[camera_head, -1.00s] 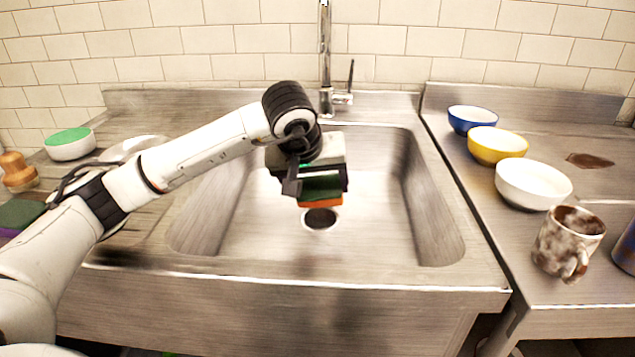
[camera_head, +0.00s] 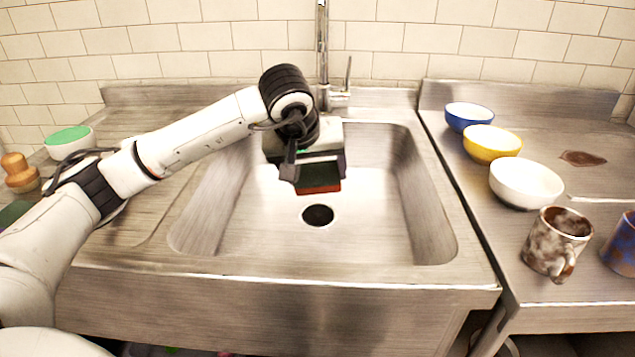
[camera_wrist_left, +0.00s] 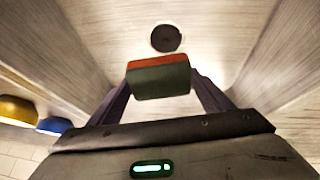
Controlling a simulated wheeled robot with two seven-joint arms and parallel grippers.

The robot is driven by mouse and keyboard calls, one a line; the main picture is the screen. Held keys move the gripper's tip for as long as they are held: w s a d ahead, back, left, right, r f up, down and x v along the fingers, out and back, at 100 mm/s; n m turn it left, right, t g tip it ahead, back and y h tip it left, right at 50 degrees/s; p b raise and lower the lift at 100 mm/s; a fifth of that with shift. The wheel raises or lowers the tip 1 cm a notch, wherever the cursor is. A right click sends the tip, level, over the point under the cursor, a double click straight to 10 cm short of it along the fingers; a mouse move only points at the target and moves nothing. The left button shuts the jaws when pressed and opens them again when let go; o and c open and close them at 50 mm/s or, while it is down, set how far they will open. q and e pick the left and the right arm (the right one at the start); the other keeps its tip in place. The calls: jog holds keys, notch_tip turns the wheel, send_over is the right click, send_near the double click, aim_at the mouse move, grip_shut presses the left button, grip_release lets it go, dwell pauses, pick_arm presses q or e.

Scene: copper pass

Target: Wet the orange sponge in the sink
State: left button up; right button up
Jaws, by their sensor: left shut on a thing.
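The orange sponge (camera_head: 319,185) has a dark green top layer and an orange-red lower layer. My left gripper (camera_head: 318,176) is shut on it and holds it inside the sink (camera_head: 380,235), behind the round drain hole (camera_head: 317,215). In the left wrist view the sponge (camera_wrist_left: 158,78) sits between the two fingers of the gripper (camera_wrist_left: 160,85), with the drain (camera_wrist_left: 166,38) beyond it. The tap (camera_head: 323,60) rises at the back of the sink, behind the gripper. No water stream is visible. My right gripper is not in view.
On the right counter stand a blue bowl (camera_head: 469,117), a yellow bowl (camera_head: 492,144), a white bowl (camera_head: 526,182), a mottled brown mug (camera_head: 556,243) and a blue mug (camera_head: 622,245). On the left are a bowl with green inside (camera_head: 70,143) and a wooden-handled brush (camera_head: 18,173).

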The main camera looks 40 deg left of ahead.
aim_at(315, 176)
pick_arm(q)
jog(key=shift+r+p, duration=2.15)
jog(key=shift+r, duration=0.75)
jog(key=shift+r+p, duration=0.55)
jog(key=shift+r, duration=0.15)
jog(key=shift+r+p, duration=0.8)
jog(key=shift+r, duration=0.25)
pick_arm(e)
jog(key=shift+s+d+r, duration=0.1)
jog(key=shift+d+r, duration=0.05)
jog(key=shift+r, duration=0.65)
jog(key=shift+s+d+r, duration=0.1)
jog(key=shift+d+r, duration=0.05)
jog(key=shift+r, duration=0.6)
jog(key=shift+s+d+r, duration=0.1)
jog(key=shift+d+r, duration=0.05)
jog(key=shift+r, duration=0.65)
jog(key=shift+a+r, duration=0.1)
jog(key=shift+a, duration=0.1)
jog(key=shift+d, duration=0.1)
pick_arm(q)
jog(key=shift+r, duration=0.1)
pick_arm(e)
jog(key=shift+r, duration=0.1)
pick_arm(q)
notch_tip(315, 176, up, 4)
jog(key=p, duration=0.3)
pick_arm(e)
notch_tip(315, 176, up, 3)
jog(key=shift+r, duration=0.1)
